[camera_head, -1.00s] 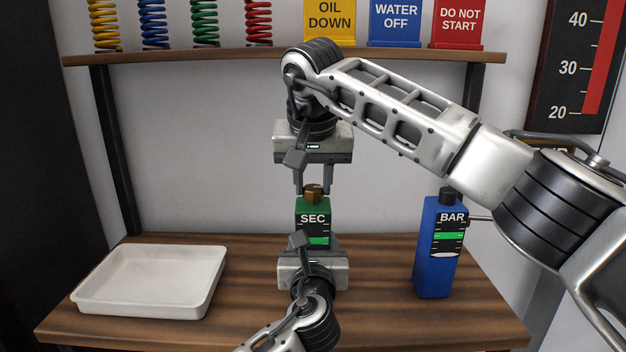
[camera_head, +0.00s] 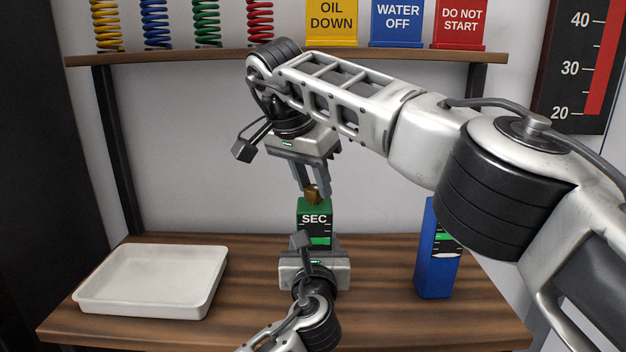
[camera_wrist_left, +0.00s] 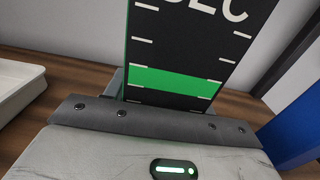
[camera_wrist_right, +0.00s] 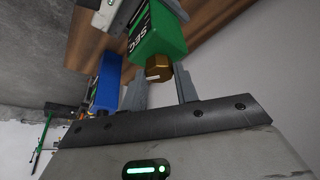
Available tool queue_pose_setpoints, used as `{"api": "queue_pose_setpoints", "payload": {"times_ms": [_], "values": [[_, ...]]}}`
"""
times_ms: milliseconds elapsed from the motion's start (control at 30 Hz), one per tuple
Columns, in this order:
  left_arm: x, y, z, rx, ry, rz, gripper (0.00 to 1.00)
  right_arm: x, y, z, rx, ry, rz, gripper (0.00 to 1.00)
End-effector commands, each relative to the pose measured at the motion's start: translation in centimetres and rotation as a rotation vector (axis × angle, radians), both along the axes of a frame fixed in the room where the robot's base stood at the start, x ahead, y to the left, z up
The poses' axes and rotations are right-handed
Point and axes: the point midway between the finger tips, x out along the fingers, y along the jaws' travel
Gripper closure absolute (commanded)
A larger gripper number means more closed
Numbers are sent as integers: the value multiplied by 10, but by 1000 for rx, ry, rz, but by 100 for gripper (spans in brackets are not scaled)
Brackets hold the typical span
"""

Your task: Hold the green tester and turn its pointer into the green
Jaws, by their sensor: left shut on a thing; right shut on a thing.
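The green tester (camera_head: 314,210), marked SEC, stands upright on the bench, with a brass knob (camera_head: 313,194) on top. My left gripper (camera_head: 315,249) is shut on its body from the front and hides its lower part. In the left wrist view its dark scale (camera_wrist_left: 185,50) has white ticks and a green band (camera_wrist_left: 172,81); I cannot make out the pointer. My right gripper (camera_head: 314,189) comes from above, tilted, shut on the knob, which shows between its fingers in the right wrist view (camera_wrist_right: 158,70).
A blue tester (camera_head: 433,275) stands to the right, its top hidden behind my right arm. An empty white tray (camera_head: 195,305) lies on the left of the bench (camera_head: 420,325). A shelf (camera_head: 200,57) with springs and signs runs behind.

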Motion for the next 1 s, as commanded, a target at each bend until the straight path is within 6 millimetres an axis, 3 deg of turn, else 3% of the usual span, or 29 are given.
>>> {"api": "queue_pose_setpoints", "payload": {"times_ms": [333,900,933,1000], "values": [[-1,-1,-4,1,7,-3,95,1,2,-1,2,0,-129,93],[-1,-1,-4,1,8,-3,95,0,1,0,3,-3,-152,93],[-1,-1,-4,1,8,-3,95,0,1,0,3,-3,-151,62],[-1,-1,-4,1,8,-3,95,0,1,0,2,-3,-151,48]]}}
